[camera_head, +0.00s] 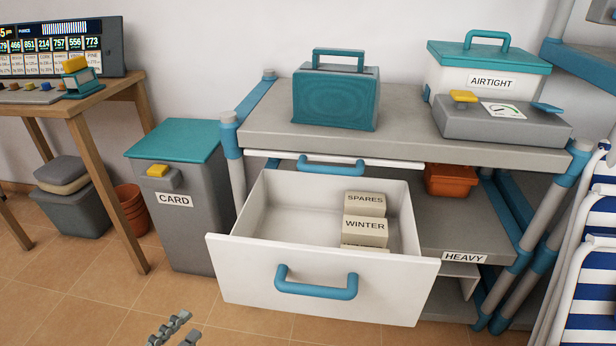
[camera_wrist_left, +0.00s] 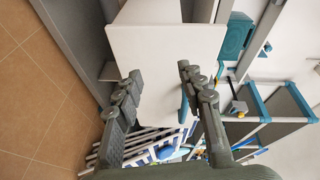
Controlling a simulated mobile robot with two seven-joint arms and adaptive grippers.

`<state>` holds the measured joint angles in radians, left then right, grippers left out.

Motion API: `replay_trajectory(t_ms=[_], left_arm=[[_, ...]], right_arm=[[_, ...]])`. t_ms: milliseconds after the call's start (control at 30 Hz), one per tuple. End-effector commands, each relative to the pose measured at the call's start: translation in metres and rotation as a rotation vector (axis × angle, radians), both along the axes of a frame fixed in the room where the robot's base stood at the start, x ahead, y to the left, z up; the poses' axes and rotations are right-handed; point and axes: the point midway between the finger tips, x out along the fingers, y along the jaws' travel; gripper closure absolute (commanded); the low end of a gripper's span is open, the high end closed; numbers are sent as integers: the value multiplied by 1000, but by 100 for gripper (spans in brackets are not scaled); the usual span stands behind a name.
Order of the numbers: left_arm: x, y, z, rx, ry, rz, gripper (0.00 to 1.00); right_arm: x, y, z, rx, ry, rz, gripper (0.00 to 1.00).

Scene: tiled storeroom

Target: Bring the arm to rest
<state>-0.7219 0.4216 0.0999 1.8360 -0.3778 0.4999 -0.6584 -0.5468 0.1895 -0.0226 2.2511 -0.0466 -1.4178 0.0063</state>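My left gripper (camera_head: 183,328) shows only by its fingertips at the bottom edge of the head view, in front of and below the open white drawer (camera_head: 325,265). In the left wrist view my left gripper (camera_wrist_left: 160,85) has its two fingers spread apart with nothing between them. The drawer's white front (camera_wrist_left: 160,50) is beyond the fingers there, apart from them as far as I can tell. The drawer's blue handle (camera_head: 316,284) is free in the head view. My right gripper is not in view.
The pulled-out drawer holds boxes marked SPARES (camera_head: 364,199) and WINTER (camera_head: 365,230). A grey CARD bin (camera_head: 190,235) stands left of the drawer. Striped folding chairs (camera_head: 590,250) stand at the right. Tiled floor (camera_head: 95,310) is clear in front.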

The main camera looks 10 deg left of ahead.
Motion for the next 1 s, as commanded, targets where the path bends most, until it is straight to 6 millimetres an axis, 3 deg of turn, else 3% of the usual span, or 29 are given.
replay_trajectory(t_ms=[100, 233, 367, 500, 733, 1000], left_arm=[[23, 20, -20, -124, 174, 210, 61], [29, 39, -54, -305, 415, 476, 61], [12, 41, -88, -486, 666, 734, 61], [-22, 23, -113, -639, 914, 967, 61], [-66, -4, -124, -737, 1150, 1179, 61], [-73, -8, -125, -744, 1180, 1207, 61]], right_arm=[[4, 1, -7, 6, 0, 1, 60], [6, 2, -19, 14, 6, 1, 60], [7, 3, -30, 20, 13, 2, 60], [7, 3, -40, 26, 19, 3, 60], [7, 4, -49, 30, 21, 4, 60], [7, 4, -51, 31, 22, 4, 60]])
